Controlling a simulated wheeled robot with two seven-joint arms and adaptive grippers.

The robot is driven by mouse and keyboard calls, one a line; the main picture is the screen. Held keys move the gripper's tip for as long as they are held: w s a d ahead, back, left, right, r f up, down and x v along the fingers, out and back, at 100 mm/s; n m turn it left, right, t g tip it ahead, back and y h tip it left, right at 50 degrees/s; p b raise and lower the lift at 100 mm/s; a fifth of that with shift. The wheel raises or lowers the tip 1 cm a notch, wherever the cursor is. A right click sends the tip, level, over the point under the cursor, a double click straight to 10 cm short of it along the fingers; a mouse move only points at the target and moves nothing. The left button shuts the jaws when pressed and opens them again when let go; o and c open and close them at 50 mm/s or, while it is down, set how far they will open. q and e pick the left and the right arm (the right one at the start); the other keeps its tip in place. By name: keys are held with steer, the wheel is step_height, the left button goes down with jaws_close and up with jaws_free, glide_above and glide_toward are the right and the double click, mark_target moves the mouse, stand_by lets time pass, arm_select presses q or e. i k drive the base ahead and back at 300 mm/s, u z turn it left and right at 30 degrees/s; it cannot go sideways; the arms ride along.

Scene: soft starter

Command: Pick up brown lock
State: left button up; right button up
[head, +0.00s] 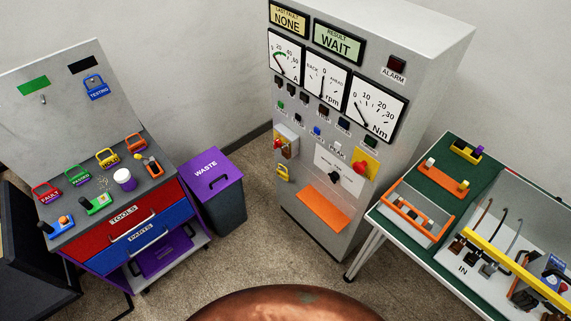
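Several padlock-shaped tags stand along the grey top of the tool cart at the left in the head view. An orange-brown lock (136,142) is at the back right of the row and looks closest to brown; its label is too small to read. To its left are a yellow lock (107,158), a green lock (78,175) and a red lock (46,193). A blue lock marked TESTING (96,88) hangs on the upright panel. Neither of my grippers is in view.
A white cup (124,179) and an orange-and-black tool (149,163) are near the locks. A purple-lidded WASTE bin (213,175) stands right of the cart. A tall grey meter cabinet (420,50) is central, and a green-topped bench (430,170) is at right.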

mark_target(286, 152)
steer(key=u, duration=1.9)
steer(key=i, duration=1.35)
steer(key=z, duration=2.35)
